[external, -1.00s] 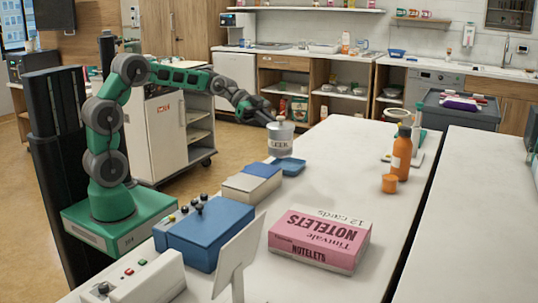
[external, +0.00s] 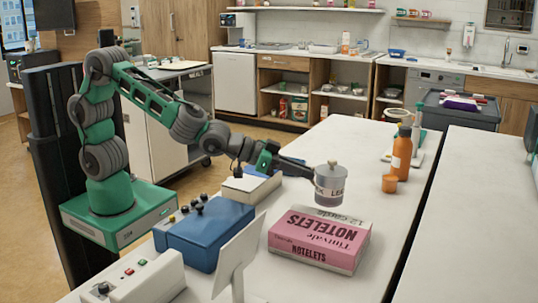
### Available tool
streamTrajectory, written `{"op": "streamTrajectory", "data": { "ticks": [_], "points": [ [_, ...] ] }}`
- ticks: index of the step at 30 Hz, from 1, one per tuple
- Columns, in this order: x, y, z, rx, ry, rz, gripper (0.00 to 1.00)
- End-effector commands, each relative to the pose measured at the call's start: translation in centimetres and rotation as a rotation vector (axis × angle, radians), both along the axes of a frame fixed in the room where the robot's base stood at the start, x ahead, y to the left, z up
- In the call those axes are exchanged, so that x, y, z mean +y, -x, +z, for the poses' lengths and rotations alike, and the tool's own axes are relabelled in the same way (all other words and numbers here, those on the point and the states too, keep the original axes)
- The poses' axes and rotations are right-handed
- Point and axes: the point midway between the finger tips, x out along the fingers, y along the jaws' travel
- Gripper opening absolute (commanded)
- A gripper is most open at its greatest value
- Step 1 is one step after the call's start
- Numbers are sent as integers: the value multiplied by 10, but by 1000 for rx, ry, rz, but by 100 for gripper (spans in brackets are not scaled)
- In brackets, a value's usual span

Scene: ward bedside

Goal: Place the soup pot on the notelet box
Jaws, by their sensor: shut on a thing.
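The soup pot (external: 330,187) is a small grey lidded pot with a pale label whose lettering is partly hidden. My gripper (external: 312,174) is shut on its left side and holds it upright. In the picture the pot is just above the far edge of the notelet box (external: 318,240). I cannot tell whether it is directly over the box, but no contact shows.
A blue box with knobs (external: 207,232) and a white upright panel (external: 237,258) stand left of the notelet box. The table (external: 335,137) is clear behind the pot.

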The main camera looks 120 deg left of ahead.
Motion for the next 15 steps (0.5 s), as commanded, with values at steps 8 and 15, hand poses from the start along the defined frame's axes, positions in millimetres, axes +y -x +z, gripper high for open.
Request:
{"op": "streamTrajectory", "data": {
  "ticks": [8,15],
  "points": [
    [-97,49,68,-4,4,275,0],
    [-137,108,111,1,1,425,0]
  ]
}}
